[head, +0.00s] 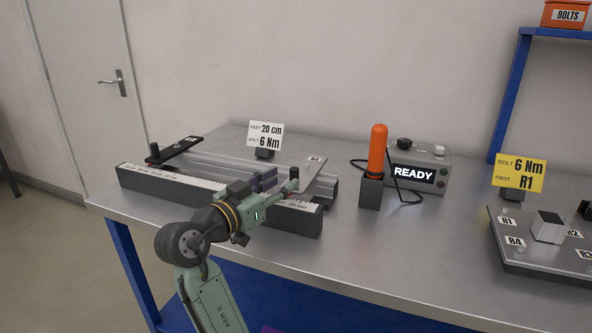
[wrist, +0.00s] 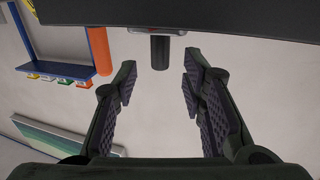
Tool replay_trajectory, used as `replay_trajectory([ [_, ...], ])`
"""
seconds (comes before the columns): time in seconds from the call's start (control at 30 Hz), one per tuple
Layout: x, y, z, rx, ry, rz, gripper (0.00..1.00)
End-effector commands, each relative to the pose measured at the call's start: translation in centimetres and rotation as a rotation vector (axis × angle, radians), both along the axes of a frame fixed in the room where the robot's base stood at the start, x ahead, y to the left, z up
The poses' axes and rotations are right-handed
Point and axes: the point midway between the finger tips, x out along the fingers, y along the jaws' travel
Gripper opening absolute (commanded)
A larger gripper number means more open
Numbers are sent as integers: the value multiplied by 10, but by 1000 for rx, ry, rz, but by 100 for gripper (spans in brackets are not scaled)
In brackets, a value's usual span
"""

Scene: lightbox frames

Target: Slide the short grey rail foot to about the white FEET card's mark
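The short grey rail foot (head: 316,172) lies across the right part of the aluminium rails (head: 220,170). Its upright black knob (wrist: 160,54) shows in the wrist view, just beyond and between my fingertips. My gripper (head: 284,180) is open at the foot's near end, with a gap on each side of the knob; it also shows in the wrist view (wrist: 160,76). The white FEET card (head: 265,135) behind the rails reads 20 cm and 6 Nm. My arm hides part of the ruler.
A black foot (head: 178,149) with a knob crosses the rails' left end. An orange-handled tool (head: 378,150) stands in a dark holder right of the rails, by a box (head: 428,170) reading READY. A plate (head: 535,262) and yellow card (head: 520,174) are at right.

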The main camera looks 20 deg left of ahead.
Motion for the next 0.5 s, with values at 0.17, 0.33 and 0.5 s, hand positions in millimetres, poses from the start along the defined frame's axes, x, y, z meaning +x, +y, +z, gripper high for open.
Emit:
replay_trajectory([
  [0.17, 32, -11, 2, -2, 2, -2, 38],
  [0.33, 51, -15, 1, -1, 0, 1, 38],
  [0.5, 57, -17, 0, 0, 0, 2, 38],
])
